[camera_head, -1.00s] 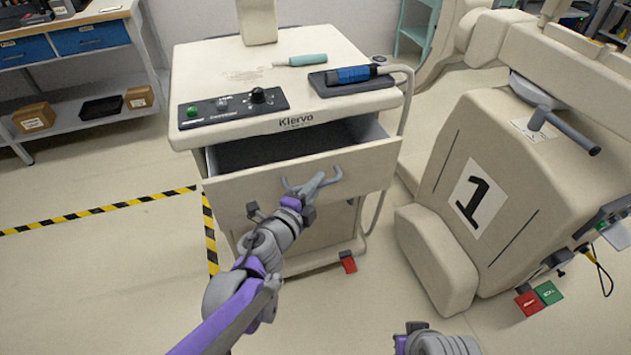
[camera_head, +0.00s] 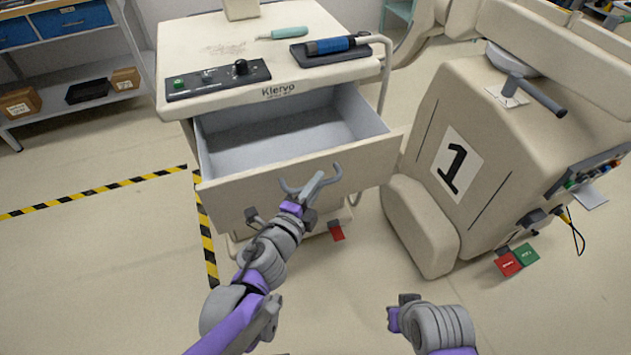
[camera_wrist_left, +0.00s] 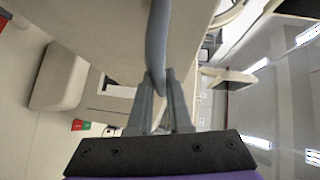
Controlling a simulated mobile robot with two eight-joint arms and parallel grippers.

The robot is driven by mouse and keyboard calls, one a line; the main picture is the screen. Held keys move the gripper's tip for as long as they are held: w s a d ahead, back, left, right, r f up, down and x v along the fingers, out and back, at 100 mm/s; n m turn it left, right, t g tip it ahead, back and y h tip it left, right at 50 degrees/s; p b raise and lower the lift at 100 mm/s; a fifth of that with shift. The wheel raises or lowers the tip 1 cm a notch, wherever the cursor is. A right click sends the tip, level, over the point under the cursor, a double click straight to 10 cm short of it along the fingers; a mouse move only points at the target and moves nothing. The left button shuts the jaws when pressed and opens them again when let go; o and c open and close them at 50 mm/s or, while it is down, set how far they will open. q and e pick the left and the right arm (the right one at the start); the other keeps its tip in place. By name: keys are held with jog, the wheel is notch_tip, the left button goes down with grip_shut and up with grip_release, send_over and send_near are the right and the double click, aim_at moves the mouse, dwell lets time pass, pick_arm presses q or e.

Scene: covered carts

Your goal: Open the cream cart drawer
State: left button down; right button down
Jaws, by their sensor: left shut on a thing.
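The cream cart (camera_head: 225,45) stands ahead of me. Its top drawer (camera_head: 230,202) is pulled well out, and its grey interior shows empty. A grey curved handle is fixed on the drawer front; it also shows in the left wrist view (camera_wrist_left: 157,45). My left gripper (camera_head: 312,190) is at the drawer front, shut on this handle; in the left wrist view its two fingers (camera_wrist_left: 160,95) are on either side of the bar. My right gripper (camera_head: 392,318) shows only in part low in the head view, away from the cart, and its fingers are not clear.
On the cart top lie a control panel (camera_head: 218,80), a teal-handled tool (camera_head: 282,33) and a blue-gripped handpiece (camera_head: 335,44) on a dark pad. A large cream machine marked 1 (camera_head: 420,225) stands close on the right. Striped floor tape (camera_head: 100,190) runs left; that floor is clear.

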pick_arm(q)
jog(key=c, duration=0.8)
grip_release()
jog(key=shift+c, duration=0.2)
jog(key=p+v, duration=0.1)
jog(key=v, duration=1)
